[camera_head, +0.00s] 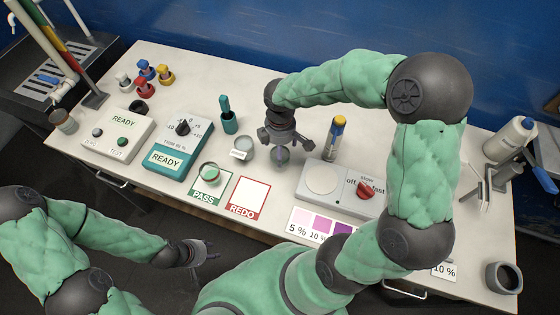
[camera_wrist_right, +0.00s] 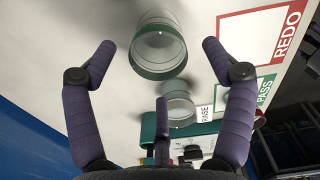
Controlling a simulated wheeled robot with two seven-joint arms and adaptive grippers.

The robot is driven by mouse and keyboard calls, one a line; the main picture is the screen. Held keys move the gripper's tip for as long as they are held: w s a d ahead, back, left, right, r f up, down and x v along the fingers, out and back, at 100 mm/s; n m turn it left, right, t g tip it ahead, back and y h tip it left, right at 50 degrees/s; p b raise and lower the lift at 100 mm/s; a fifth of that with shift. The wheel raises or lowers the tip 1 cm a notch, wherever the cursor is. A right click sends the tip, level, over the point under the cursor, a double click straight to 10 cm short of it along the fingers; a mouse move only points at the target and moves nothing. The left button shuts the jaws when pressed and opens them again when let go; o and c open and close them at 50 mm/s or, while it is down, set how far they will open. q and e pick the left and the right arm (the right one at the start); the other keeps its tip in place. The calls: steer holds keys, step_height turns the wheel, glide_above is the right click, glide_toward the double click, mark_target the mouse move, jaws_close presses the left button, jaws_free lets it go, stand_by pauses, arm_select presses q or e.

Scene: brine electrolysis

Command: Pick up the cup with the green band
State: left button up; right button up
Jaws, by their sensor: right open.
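A clear cup with a green band (camera_wrist_right: 158,62) stands on the bench, between the spread fingers of my right gripper in the right wrist view. In the head view, my right gripper (camera_head: 281,147) points down over this cup (camera_head: 283,157) and partly hides it. The fingers are open, with visible room on both sides of the cup. My left gripper (camera_head: 202,257) is empty, fingers apart, low in front of the bench. Another clear cup (camera_head: 244,147) stands by the rinse label; it also shows in the right wrist view (camera_wrist_right: 179,110). A cup with green and reddish parts (camera_head: 209,174) stands on the PASS card.
The REDO card (camera_head: 248,197) is empty. A stirrer plate with a red knob (camera_head: 340,187) and a yellow-capped bottle (camera_head: 334,138) stand right of my right gripper. A teal READY box (camera_head: 180,148) and a teal holder (camera_head: 229,122) stand to the left.

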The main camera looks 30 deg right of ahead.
step_height(320, 180, down, 4)
steer(key=shift+w+b, duration=0.1)
steer(key=shift+b, duration=0.45)
steer(key=c, duration=1.4)
steer(key=shift+r, duration=0.1)
